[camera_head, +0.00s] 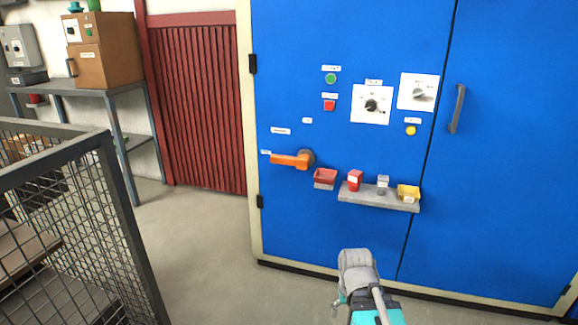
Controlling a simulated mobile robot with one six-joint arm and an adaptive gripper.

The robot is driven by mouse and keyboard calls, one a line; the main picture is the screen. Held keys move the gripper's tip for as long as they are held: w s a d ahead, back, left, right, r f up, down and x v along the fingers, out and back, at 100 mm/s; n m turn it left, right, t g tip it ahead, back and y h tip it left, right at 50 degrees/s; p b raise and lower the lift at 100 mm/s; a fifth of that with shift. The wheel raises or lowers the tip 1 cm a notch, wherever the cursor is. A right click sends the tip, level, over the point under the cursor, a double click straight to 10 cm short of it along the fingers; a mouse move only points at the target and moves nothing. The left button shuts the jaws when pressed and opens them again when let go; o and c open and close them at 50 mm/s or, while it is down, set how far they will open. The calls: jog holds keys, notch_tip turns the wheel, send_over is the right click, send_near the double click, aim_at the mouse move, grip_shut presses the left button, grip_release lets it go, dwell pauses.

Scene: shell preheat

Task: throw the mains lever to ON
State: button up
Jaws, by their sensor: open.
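The mains lever is most likely the orange handle (290,160) on the left part of the blue cabinet door (300,225). It lies about horizontal, pointing left from a round brown hub (307,157). Small white labels sit above it and at its left tip, too small to read. My gripper (338,308) is low in the picture, in front of the cabinet, well below and to the right of the lever and apart from it. It is open and empty as far as I see; its fingertips are small and partly hidden by the arm.
A grey shelf (360,198) on the door, right of the lever, bears small red, grey and yellow items. Buttons and dials (371,105) are above. A mesh cage (75,220) stands at left. The floor (205,245) between is clear.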

jog(key=shift+r+p, duration=0.65)
jog(key=shift+r, duration=0.1)
jog(key=c, duration=0.4)
notch_tip(320, 180, up, 3)
jog(key=p, duration=0.3)
grip_shut()
jog(key=shift+r+p, duration=0.4)
jog(key=shift+d, duration=0.1)
